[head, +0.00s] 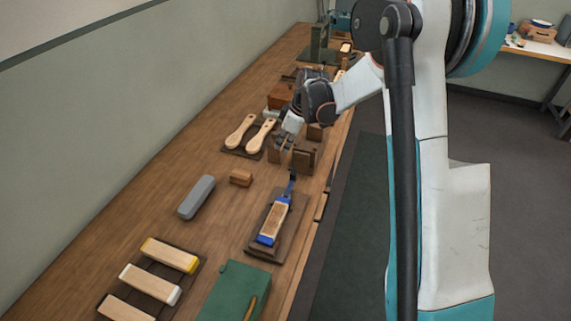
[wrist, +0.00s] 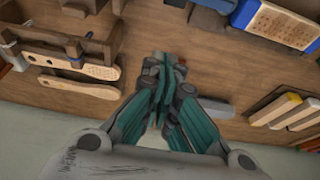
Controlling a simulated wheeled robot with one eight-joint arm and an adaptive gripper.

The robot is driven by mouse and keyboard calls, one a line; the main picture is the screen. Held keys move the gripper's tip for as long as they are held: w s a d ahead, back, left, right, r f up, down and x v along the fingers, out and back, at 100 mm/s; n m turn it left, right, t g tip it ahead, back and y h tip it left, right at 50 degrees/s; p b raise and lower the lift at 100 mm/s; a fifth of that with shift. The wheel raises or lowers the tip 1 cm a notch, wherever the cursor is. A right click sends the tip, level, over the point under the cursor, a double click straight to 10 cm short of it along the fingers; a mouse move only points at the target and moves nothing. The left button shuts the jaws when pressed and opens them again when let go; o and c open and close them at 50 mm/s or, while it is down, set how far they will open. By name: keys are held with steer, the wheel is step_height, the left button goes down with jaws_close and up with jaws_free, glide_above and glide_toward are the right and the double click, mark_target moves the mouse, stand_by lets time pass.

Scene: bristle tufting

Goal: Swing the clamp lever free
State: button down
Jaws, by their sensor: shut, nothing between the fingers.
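A wooden brush block with bristle holes (head: 275,222) lies in a dark fixture (head: 257,241) on the bench, with blue clamp parts at both ends. The blue clamp lever (head: 292,183) stands up at the fixture's far end. In the wrist view, blue clamp parts (wrist: 243,13) and the drilled block (wrist: 283,27) show at the top right. My gripper (head: 281,146) is above the bench, beyond the lever and apart from it. Its teal fingers (wrist: 160,68) are shut and empty in the wrist view.
Two wooden paddle brushes (head: 262,136) lie left of my gripper, with dark wooden boxes (head: 304,160) to its right. A grey block (head: 197,197), a small wooden block (head: 241,178), a rack of brushes (head: 150,277) and a green case (head: 232,291) are nearer. Bare bench lies around the grey block.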

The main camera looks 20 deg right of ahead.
mark_target(290, 186)
steer(key=b+x, duration=0.3)
steer(key=x, duration=0.6)
steer(key=shift+f, duration=0.25)
steer(key=shift+s+d+f+b, duration=0.25)
steer(key=shift+s+d+b, duration=0.45)
steer(key=shift+d, duration=0.35)
steer(key=shift+s+d, duration=0.35)
steer(key=shift+d, duration=0.1)
